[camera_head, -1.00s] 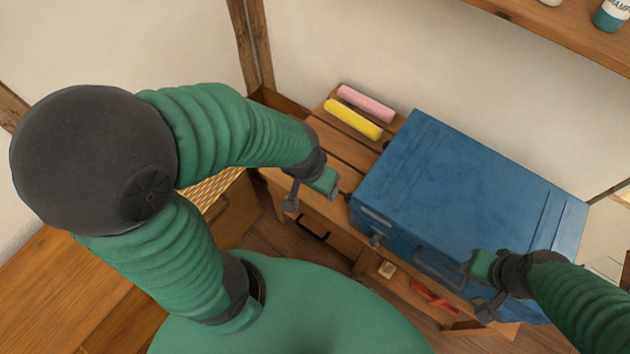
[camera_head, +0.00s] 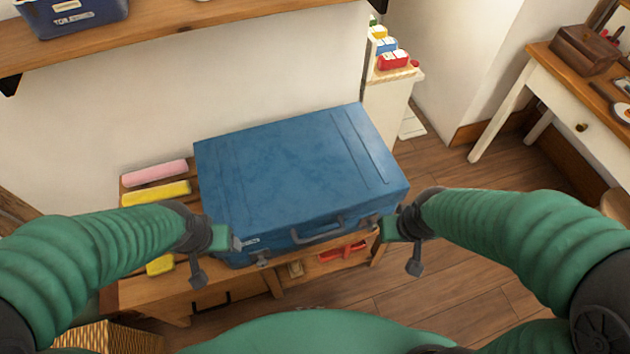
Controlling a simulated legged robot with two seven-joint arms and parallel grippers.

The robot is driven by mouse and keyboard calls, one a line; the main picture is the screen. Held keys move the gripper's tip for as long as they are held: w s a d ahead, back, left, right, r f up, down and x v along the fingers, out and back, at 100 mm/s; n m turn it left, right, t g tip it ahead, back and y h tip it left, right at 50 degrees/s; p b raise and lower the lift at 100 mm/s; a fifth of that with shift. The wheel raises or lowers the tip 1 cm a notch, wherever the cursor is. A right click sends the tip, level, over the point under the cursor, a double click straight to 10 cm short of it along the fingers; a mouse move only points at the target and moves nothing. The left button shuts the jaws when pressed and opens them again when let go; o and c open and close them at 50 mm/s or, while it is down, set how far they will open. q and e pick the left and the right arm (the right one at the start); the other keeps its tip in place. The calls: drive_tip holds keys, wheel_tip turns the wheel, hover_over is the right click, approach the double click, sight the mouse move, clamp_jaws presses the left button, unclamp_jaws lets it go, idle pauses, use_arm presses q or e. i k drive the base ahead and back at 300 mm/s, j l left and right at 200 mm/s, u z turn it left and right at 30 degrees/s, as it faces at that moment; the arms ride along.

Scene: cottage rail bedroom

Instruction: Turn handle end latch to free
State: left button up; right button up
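A blue suitcase (camera_head: 290,175) lies shut on a wooden bench, its carry handle (camera_head: 318,231) on the front face. A metal latch (camera_head: 263,258) shows on the front face near its left end. Another latch (camera_head: 372,222) shows near the right end, partly in shadow beside my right gripper. My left gripper (camera_head: 222,250) is at the suitcase's front left corner, left of the left latch. My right gripper (camera_head: 393,236) is at the front right corner, close to the right latch. Contact cannot be told for either, and the finger gaps are too small to read.
A pink roll (camera_head: 155,173) and a yellow roll (camera_head: 156,194) lie on the wooden bench (camera_head: 140,290) left of the suitcase. A red item (camera_head: 342,252) sits on the shelf below. A wall shelf (camera_head: 180,38) runs above. Floor at right is open.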

sight(371, 227)
drive_tip(key=k+l+u, duration=0.25)
drive_tip(key=l, duration=0.25)
drive_tip(key=k+l+u, duration=0.25)
drive_tip(key=k+l, duration=0.1)
drive_tip(key=l, duration=0.05)
